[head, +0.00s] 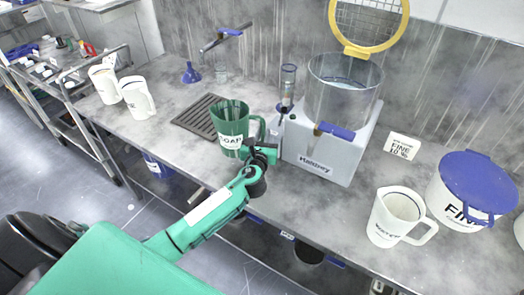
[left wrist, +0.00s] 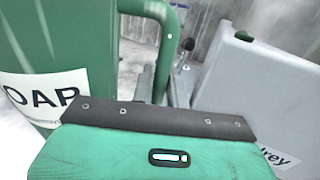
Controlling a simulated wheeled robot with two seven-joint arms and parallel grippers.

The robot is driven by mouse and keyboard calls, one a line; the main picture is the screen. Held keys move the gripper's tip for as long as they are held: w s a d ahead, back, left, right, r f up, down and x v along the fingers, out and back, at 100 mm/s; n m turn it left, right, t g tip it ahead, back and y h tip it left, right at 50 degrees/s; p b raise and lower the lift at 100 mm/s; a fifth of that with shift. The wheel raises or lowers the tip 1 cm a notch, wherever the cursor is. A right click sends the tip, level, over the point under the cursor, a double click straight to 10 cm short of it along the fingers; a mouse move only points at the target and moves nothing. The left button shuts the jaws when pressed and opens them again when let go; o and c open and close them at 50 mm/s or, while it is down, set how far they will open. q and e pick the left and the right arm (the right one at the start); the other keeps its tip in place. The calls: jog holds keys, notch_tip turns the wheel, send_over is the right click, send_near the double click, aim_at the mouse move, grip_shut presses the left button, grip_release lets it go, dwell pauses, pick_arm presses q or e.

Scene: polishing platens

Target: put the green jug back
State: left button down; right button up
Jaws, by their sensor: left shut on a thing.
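The green jug (head: 231,118) stands upright at the right end of the dark slatted drain mat (head: 192,121) in the head view; I cannot tell whether it touches the mat. Its white label reads "SOAP" in part. My left gripper (head: 262,152) is shut on the jug's handle, on the jug's right side. In the left wrist view the jug (left wrist: 75,40) fills the left, with its handle (left wrist: 168,50) rising behind the gripper body. The fingertips are mostly hidden there. My right gripper is out of view.
A grey machine (head: 322,155) with a clear bowl stands close to the jug's right. A white jug (head: 393,217) and a blue-lidded tub (head: 465,195) are farther right. Two white jugs (head: 137,98) stand at the left. A blue funnel (head: 191,74) is behind the mat.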

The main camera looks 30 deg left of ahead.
pick_arm(q)
notch_tip(320, 180, down, 7)
jog(key=shift+r+b, duration=0.1)
jog(key=shift+b, duration=0.25)
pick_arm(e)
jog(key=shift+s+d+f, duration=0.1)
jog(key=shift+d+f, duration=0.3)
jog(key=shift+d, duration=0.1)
pick_arm(q)
jog(key=c, duration=1.4)
grip_release()
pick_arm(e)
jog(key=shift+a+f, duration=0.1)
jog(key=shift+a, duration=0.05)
pick_arm(q)
jog(key=shift+s, duration=0.1)
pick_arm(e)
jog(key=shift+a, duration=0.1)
